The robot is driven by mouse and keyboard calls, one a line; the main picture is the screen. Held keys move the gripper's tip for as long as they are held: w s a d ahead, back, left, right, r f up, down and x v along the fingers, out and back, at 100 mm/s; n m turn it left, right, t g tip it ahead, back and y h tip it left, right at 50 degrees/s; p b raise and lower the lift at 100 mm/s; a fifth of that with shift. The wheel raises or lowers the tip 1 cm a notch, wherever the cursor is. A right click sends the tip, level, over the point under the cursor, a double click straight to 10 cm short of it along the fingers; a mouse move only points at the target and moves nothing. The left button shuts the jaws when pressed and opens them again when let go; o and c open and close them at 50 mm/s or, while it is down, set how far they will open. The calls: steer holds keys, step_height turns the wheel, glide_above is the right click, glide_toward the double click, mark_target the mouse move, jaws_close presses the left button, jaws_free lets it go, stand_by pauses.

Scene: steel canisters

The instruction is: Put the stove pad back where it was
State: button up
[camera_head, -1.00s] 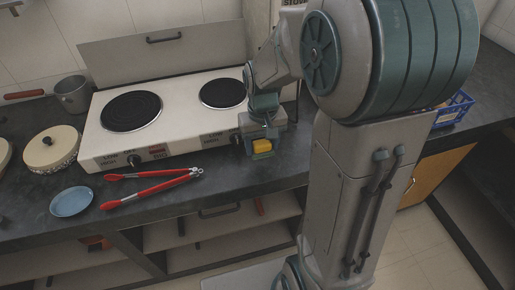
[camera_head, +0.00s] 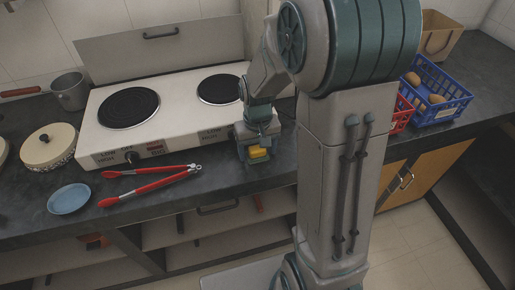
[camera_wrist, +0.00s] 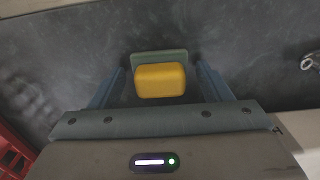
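A small yellow block with a grey-green layer, which looks like the stove pad (camera_head: 259,153), sits at the end of my gripper (camera_head: 254,158). In the wrist view the stove pad (camera_wrist: 160,81) is between the two blue-grey fingers, with its green edge at the far side. It has moved along with the gripper, so the fingers appear shut on it, though the contact is not clear to see. The gripper points down over the dark counter, in front of the right end of the white two-burner stove (camera_head: 165,115). Whether the pad touches the counter is hard to tell.
Red tongs (camera_head: 150,187) lie left of the gripper, with a blue plate (camera_head: 69,199), a lidded pot (camera_head: 49,147) and a metal saucepan (camera_head: 70,92) further left. Blue (camera_head: 440,92) and red (camera_head: 400,117) baskets stand right of my arm.

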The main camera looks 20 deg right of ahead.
mark_target(258, 148)
steer(key=shift+r, duration=0.1)
step_height(258, 148, up, 12)
steer(key=p, duration=0.2)
steer(key=s+r+t, duration=0.1)
steer(key=s+t, duration=0.1)
steer(key=s, duration=1.1)
steer(key=shift+s+a, duration=0.15)
steer(key=shift+s, duration=0.2)
steer(key=shift+r, duration=0.15)
steer(key=shift+t, duration=0.4)
steer(key=p+v, duration=0.1)
steer(key=v, duration=0.1)
steer(key=w+p+v, duration=0.1)
steer(key=p+v, duration=0.1)
